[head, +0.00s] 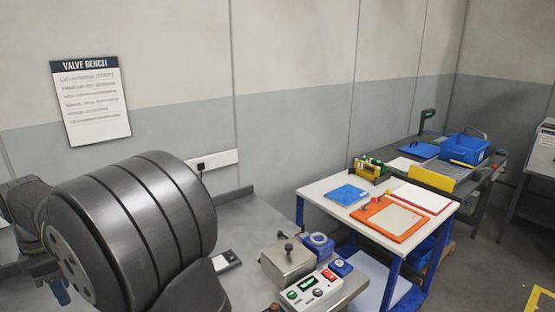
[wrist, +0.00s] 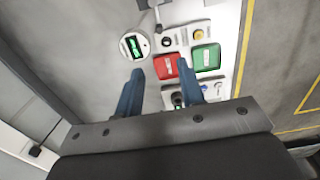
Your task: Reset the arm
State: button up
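My gripper (wrist: 158,72) shows in the wrist view as two blue fingers held apart, with no object between them. It is open. Beyond the fingers is a pale control panel with a red button (wrist: 166,67) and a green button (wrist: 206,58). The right fingertip overlaps the view of the panel near the buttons; I cannot tell whether it touches. In the head view my dark arm fills the lower left, and my fingers cannot be made out clearly there.
In the head view a grey bench holds a control box (head: 315,289), a metal box (head: 287,263) and a small dark device (head: 226,261). A white table (head: 322,189) with trays stands to the right. A round gauge (wrist: 134,44) is left of the buttons in the wrist view.

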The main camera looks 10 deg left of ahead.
notch_tip(320, 180, down, 17)
jog(key=shift+f, duration=0.15)
dwell(0.4)
notch_tip(320, 180, up, 18)
notch_tip(320, 180, down, 18)
jog(key=shift+r, duration=0.25)
jog(key=shift+w+a+f, duration=0.1)
jog(key=shift+f, duration=0.2)
jog(key=shift+w+a+r+m, duration=0.1)
jog(key=shift+w+a+m, duration=0.15)
jog(key=shift+m, duration=0.5)
jog(key=shift+w+a+m, duration=0.1)
jog(key=shift+w+m, duration=0.1)
jog(key=shift+m, duration=0.55)
jog(key=shift+o, duration=0.4)
